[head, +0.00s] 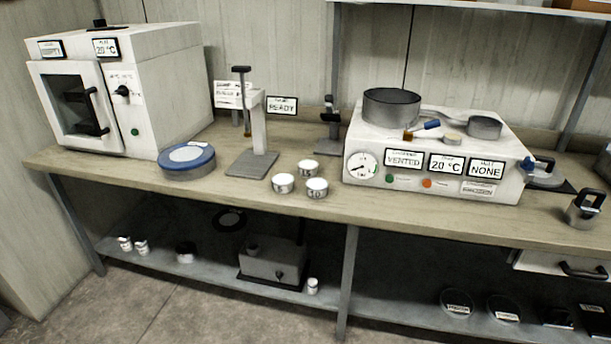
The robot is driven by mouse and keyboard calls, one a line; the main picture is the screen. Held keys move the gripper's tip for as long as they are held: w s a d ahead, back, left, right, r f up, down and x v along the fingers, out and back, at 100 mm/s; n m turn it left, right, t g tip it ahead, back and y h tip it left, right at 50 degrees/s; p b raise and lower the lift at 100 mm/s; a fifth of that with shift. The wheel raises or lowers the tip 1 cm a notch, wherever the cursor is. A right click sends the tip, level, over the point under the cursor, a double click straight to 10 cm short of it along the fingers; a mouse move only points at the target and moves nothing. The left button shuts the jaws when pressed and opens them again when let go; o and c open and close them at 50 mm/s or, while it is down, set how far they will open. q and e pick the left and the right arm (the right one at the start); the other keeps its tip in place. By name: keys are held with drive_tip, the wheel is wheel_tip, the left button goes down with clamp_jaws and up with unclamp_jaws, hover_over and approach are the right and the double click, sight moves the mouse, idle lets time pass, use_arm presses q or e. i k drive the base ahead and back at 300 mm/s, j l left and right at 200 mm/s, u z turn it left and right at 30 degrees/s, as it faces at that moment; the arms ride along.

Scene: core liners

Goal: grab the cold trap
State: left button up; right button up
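No thing in view carries a readable cold trap label. A small metal canister with a black loop handle (585,208) stands upright at the right end of the bench and may be the cold trap; I cannot tell for sure. To its left is a white vacuum unit (440,185) with a round gauge and displays reading VENTED, 20 °C and NONE. A clear-looking part with a blue clamp (541,170) sits at the unit's right side. Neither of my grippers is in view.
A white oven (165,95), a blue-rimmed round container (187,161), a grey press stand (258,135) and white cups (283,183) stand on the bench (225,193). A dark pan (391,107) sits on the unit. The lower shelf (215,265) holds a grey pump-like box (275,263).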

sight(582, 213)
drive_tip(key=z, duration=1.6)
drive_tip(key=i+l, duration=0.8)
drive_tip(key=i, duration=0.2)
